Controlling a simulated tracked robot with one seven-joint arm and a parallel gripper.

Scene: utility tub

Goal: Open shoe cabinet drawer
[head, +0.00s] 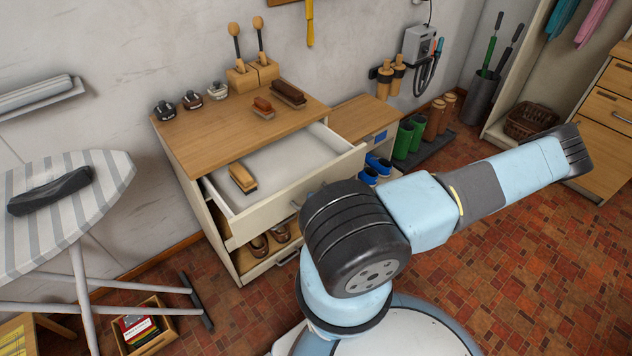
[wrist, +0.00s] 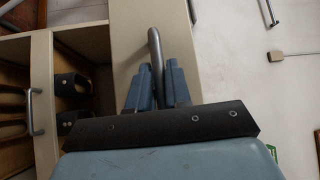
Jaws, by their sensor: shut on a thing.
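The shoe cabinet (head: 185,140) stands against the wall in the head view. Its top drawer (head: 295,183) is pulled out, showing a pale interior with a wooden brush (head: 242,178) lying inside. In the wrist view, my gripper (wrist: 158,85) is shut on the grey bar handle (wrist: 154,42) of a pale drawer front (wrist: 130,28), with one blue finger on each side of the bar. In the head view my gripper is hidden; my arm covers the right part of the drawer front.
Below the drawer, brown shoes (head: 258,246) sit in an open compartment. An ironing board (head: 110,180) stands at left, with a small crate (head: 143,325) beneath. A low cabinet (head: 350,115) and green boots (head: 403,140) are to the right. Tiled floor is clear at lower right.

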